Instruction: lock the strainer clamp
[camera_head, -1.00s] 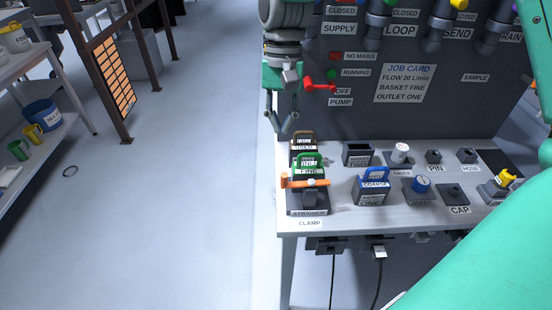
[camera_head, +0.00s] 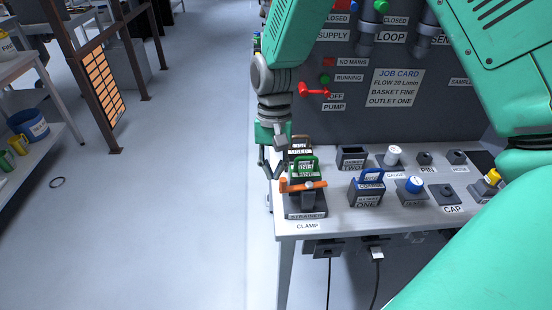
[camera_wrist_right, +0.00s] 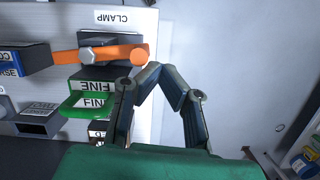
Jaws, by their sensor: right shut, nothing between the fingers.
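The strainer (camera_head: 305,206) is a dark block at the bench's front left, above the CLAMP label. Its orange clamp bar (camera_head: 314,185) lies crosswise on top, with a thick knob at its left end. The bar also shows in the right wrist view (camera_wrist_right: 115,53). The green-handled FINE basket (camera_head: 305,163) sits at the strainer, just behind the bar. My right gripper (camera_head: 274,177) is shut and empty, low beside the strainer's left side. In the wrist view its fingertips (camera_wrist_right: 158,70) are close to the knob; I cannot tell whether they touch. My left gripper is not in view.
The USED basket (camera_head: 300,144) stands behind the FINE one. The blue-handled COARSE basket (camera_head: 368,190) stands to the right in the BASKET ONE holder. A red lever (camera_head: 315,93) sticks out from the panel. Left of the bench is open floor (camera_head: 170,220).

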